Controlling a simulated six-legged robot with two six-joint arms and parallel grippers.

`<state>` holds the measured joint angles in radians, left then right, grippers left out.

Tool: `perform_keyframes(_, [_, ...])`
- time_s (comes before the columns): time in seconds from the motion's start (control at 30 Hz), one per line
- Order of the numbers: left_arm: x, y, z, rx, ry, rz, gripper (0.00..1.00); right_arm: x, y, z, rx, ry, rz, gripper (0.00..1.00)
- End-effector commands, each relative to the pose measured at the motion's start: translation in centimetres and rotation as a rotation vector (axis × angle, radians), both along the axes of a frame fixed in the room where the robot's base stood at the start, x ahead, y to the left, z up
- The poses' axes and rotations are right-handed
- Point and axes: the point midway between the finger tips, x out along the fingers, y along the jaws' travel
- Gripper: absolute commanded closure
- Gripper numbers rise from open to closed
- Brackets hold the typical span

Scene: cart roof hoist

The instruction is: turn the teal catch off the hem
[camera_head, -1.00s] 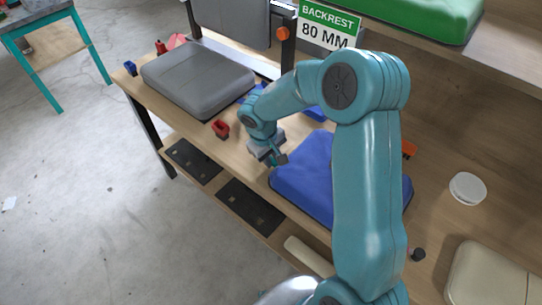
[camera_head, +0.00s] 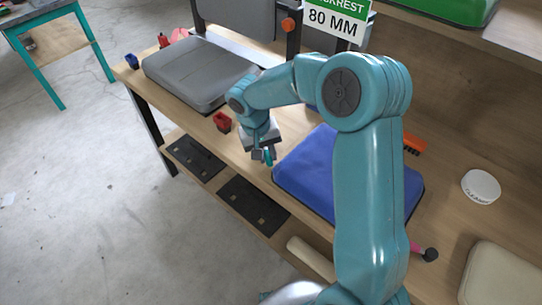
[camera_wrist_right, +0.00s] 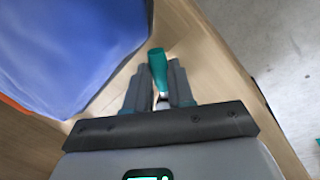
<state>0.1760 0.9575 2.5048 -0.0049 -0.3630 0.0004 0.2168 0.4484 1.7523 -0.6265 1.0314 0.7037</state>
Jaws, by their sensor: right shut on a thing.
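My right gripper (camera_head: 263,156) hangs just left of the blue cushion (camera_head: 308,165), near the bench's front edge. In the right wrist view its two grey fingers (camera_wrist_right: 158,83) close on a small teal piece (camera_wrist_right: 157,62) that sticks out past the fingertips. The piece looks like the teal catch, but the frames do not show whether it touches a hem. In the right wrist view the blue cushion (camera_wrist_right: 65,45) lies to the left, apart from the teal piece. My left gripper is not in view.
A grey cushion (camera_head: 198,75) lies on the bench at the back left, with a red block (camera_head: 222,122) in front of it. A white disc (camera_head: 481,186), an orange brush-like item (camera_head: 414,143) and a cream cushion (camera_head: 500,275) are at the right. Open floor (camera_head: 90,190) lies to the left.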

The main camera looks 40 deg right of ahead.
Motion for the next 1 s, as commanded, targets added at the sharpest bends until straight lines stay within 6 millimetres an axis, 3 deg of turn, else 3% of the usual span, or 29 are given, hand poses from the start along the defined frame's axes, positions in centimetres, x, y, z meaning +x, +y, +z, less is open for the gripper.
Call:
perform_keyframes(0.37, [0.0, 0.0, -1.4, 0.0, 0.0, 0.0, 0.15, 1.5, 1.2, 0.1, 0.0, -0.005, -0.358, 1.0])
perform_keyframes(1.0, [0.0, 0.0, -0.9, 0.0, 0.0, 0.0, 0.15, 3.8, 1.9, 0.2, -0.001, -0.007, -0.854, 1.0])
